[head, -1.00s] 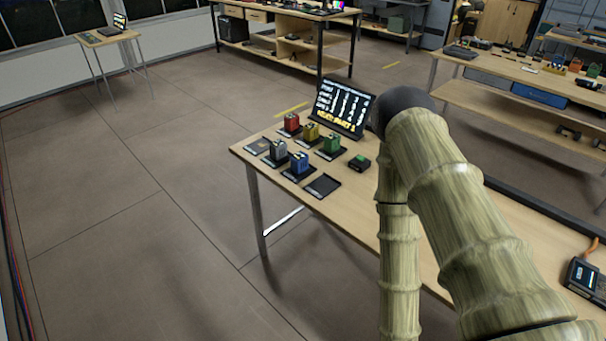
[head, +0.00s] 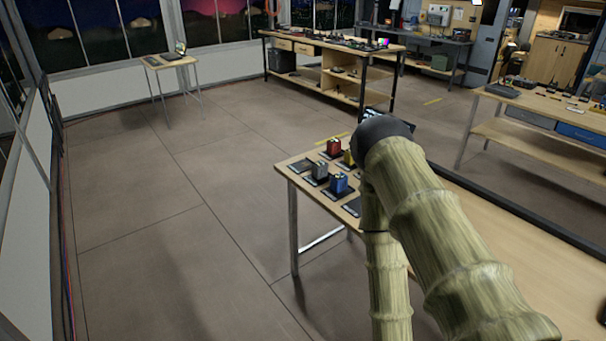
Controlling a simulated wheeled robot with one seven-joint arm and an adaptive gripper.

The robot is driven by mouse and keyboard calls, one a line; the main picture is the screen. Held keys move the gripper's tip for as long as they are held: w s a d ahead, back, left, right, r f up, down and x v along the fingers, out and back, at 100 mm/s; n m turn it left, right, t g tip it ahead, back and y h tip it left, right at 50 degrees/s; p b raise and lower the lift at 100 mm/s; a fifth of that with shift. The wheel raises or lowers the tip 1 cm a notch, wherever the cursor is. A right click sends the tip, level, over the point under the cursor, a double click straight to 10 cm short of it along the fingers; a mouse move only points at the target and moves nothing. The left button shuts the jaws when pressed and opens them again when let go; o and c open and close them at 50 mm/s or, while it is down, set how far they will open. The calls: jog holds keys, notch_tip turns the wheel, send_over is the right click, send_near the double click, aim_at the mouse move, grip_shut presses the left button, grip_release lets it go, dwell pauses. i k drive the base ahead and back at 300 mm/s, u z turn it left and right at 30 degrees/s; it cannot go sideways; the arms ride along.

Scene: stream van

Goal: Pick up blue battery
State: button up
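The blue battery (head: 339,184) stands upright on a dark pad near the left end of the wooden table (head: 470,262). A grey battery (head: 319,170) stands to its left and a red battery (head: 333,147) behind it. A yellow battery (head: 349,158) is partly hidden by my arm. My arm crosses the right half of the head view and covers part of the table. My gripper does not show in this view, so its opening and distance to the blue battery are hidden.
The floor (head: 170,235) left of the table is clear. A small table (head: 166,62) stands far left.

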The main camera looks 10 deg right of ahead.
aim_at(339, 181)
jog(key=u, duration=0.05)
jog(key=i, duration=0.95)
jog(key=z, duration=0.25)
